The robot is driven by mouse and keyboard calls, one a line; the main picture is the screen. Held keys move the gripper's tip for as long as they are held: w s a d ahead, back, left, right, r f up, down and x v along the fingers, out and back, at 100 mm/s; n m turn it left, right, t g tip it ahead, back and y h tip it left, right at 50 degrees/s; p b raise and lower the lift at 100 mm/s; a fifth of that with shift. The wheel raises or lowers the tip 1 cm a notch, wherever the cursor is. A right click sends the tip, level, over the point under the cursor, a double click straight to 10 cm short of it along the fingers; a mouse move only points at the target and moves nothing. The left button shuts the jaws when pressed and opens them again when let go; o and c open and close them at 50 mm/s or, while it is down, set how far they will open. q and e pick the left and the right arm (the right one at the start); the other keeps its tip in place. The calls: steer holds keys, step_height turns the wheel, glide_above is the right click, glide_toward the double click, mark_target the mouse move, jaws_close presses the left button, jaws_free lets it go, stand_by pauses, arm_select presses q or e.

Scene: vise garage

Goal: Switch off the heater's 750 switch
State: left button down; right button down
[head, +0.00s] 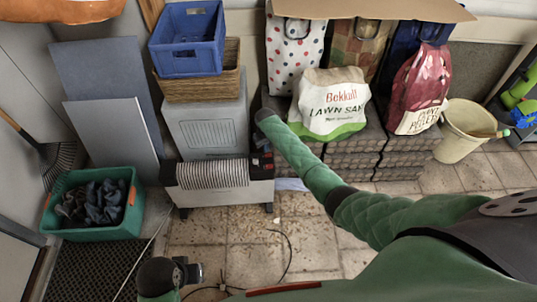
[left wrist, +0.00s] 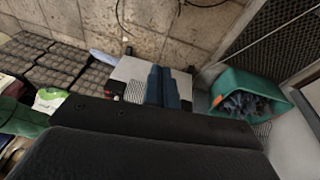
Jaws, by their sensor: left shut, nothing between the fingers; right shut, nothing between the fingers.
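The heater (head: 225,192) is a low white panel with a ribbed top, standing on the floor left of centre in the head view. Its dark control end (head: 263,167) with small red marks is at its right side. I cannot make out the 750 switch or its state. My right arm reaches in from the right, and my right gripper (head: 258,142) is shut and empty close to that end; contact cannot be judged. In the left wrist view my left gripper (left wrist: 162,88) is shut and empty, with the heater (left wrist: 138,68) beyond its fingers.
A teal bin (head: 133,210) with dark gloves stands left of the heater. A grey cabinet (head: 205,125) stands behind it, with a basket (head: 200,88) and blue crate (head: 190,40). Stacked pavers (head: 350,160) and bags are to the right. A cable (head: 288,255) crosses the floor.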

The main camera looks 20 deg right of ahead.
mark_target(266, 155)
steer(key=shift+r+p, duration=0.4)
steer(key=shift+r, duration=0.3)
steer(key=shift+r+p, duration=0.75)
steer(key=shift+p, duration=0.25)
arm_select(q)
steer(key=shift+a+f+g+y, duration=0.2)
steer(key=shift+a+f, duration=0.2)
steer(key=shift+a, duration=0.2)
steer(key=shift+a+f+g+y, duration=0.2)
steer(key=shift+a+f, duration=0.2)
steer(key=shift+a, duration=0.15)
arm_select(e)
steer(key=shift+r, duration=0.15)
